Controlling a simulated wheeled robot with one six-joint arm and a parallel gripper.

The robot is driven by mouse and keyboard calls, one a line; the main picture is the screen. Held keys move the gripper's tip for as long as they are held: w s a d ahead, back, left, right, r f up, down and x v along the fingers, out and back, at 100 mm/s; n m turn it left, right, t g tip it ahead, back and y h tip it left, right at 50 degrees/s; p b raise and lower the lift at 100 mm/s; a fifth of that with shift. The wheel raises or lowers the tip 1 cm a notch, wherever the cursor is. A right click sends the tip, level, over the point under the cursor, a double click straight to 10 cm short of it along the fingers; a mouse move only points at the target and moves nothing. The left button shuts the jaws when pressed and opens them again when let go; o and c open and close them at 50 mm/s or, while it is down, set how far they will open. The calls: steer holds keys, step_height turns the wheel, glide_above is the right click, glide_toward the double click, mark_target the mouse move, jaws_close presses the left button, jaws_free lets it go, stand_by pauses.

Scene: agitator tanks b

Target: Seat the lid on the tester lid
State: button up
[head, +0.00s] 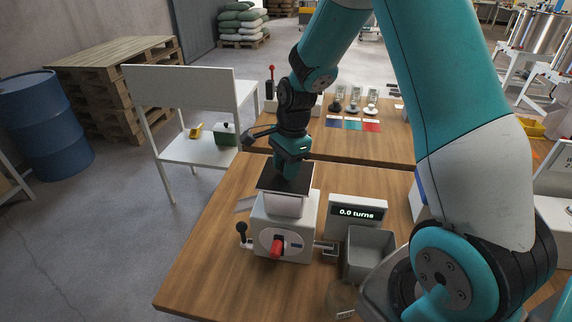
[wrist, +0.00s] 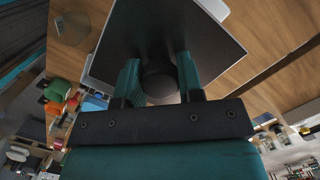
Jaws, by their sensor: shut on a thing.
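The lid (head: 270,181) is a flat dark square plate with a round knob. It is over the top of the tester (head: 298,237), a pale box with a red knob on its front. My gripper (head: 288,172) is above the plate, pointing down. In the wrist view my gripper (wrist: 159,82) has one teal finger on each side of the lid's round knob (wrist: 158,85), shut on it. The dark plate (wrist: 160,35) spreads out beyond the fingers. The tester's opening is hidden, and I cannot tell whether the lid touches the tester all round.
A display reading "0.0 turns" (head: 357,213) and a grey open bin (head: 370,254) stand right of the tester. A black-knobbed lever (head: 242,233) is at its left. The wooden table (head: 200,283) is clear at front left. A white stand (head: 185,149) is behind left.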

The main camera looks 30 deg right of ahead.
steer(key=shift+f+b, duration=0.55)
steer(key=shift+f, duration=0.3)
steer(key=o, duration=1)
steer(key=shift+r, duration=0.1)
step_height(320, 180, up, 17)
steer(key=d+b, duration=0.3)
steer(key=s+a+f+n+y+b, duration=0.1)
steer(key=s+a+f+n+b, duration=0.2)
steer(key=s+a+n, duration=0.7)
steer(key=s+a+f+n+y+b, duration=0.1)
steer(key=s+a+f+n+b, duration=0.2)
steer(key=s+a+n, duration=0.7)
step_height(320, 180, down, 3)
steer(key=s+n, duration=0.2)
steer(key=n, duration=0.3)
steer(key=shift+s, duration=0.4)
